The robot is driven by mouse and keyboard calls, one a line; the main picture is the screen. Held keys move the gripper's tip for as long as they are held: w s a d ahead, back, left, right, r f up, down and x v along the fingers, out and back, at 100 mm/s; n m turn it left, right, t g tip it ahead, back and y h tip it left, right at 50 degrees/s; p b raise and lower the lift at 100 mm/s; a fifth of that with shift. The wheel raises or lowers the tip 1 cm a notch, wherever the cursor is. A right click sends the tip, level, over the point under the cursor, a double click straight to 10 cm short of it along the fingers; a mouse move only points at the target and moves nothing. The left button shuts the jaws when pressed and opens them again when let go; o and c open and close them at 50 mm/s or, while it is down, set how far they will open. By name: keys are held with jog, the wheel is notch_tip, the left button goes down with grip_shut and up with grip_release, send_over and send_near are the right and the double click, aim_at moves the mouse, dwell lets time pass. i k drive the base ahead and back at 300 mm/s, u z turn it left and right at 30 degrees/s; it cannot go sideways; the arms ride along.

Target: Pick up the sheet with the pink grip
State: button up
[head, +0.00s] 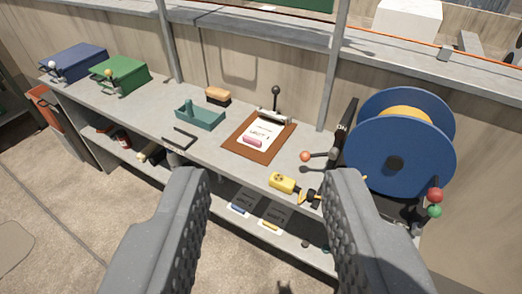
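A white sheet with a pink grip (253,141) lies on a brown clipboard (233,147) near the middle of the workbench. A metal clip sits at the clipboard's top end, with a black-knobbed lever (276,91) standing beside it. I cannot tell whether the clip presses on the sheet. My gripper (268,184) is in the foreground with its two grey fingers wide apart and nothing between them. It is nearer to the camera than the bench, apart from the sheet. Two more sheets, with a blue grip (238,208) and a yellow grip (270,225), lie on the lower shelf.
A teal tray (199,118) and tan brush (217,96) sit left of the clipboard. A yellow tool (283,182) lies at the front edge. A large blue reel (402,150) stands right. Blue (75,62) and green (122,75) boxes are far left. Posts (335,65) rise behind the bench.

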aim_at(262, 133)
jog(key=k, duration=1)
jog(key=u, duration=0.6)
jog(key=i, duration=2.15)
jog(key=z, duration=0.45)
